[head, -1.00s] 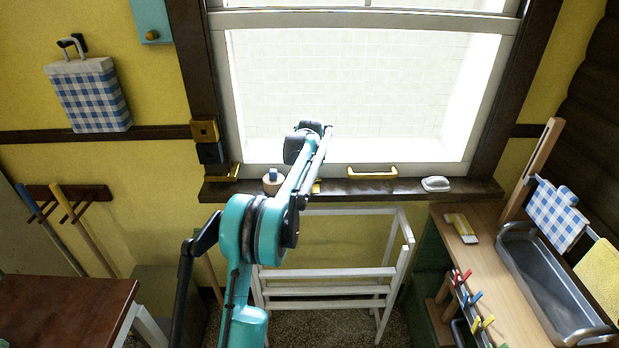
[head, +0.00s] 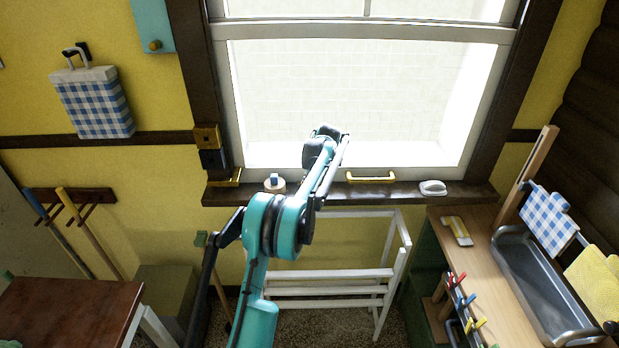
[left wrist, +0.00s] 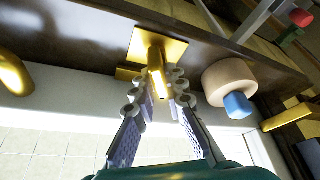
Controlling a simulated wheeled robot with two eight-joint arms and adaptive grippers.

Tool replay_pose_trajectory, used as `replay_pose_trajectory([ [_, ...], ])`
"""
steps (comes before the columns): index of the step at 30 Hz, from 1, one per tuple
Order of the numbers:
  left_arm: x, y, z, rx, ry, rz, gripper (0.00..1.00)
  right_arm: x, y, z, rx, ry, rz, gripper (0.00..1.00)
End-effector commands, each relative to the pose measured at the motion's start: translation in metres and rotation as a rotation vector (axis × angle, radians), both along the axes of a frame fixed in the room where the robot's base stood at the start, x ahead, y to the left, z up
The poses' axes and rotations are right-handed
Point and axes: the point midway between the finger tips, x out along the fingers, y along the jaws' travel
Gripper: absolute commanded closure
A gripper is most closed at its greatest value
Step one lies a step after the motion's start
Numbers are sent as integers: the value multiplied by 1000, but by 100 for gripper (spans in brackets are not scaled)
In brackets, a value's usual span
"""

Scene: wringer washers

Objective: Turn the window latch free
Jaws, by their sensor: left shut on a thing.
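The brass window latch (left wrist: 157,60) shows in the left wrist view, with its plate against the dark wood sill and its lever pointing toward the camera. My left gripper (left wrist: 158,90) is around this lever, one finger on each side, and shut on it. In the head view my teal left arm reaches up to the sill, and its black end stands in front of the window (head: 400,100). The arm hides the latch and my fingertips there. My right gripper is not in view.
A wooden knob with a blue top (left wrist: 230,82) stands close beside the latch; the head view also shows it (head: 274,185). A brass sash handle (head: 370,179) and a white dish (head: 432,188) are further right. A white rack (head: 330,282) stands below the sill.

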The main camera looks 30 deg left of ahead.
Motion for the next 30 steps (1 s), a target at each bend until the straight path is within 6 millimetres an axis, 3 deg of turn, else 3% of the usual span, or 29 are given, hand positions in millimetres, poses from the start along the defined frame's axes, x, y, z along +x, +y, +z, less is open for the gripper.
replay_pose_trajectory([
  [21, 1, 0, 4, 0, 1, 668, 100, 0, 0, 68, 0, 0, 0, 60],
  [30, 0, -1, 2, -1, 1, 825, 100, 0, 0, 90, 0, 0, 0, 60],
])
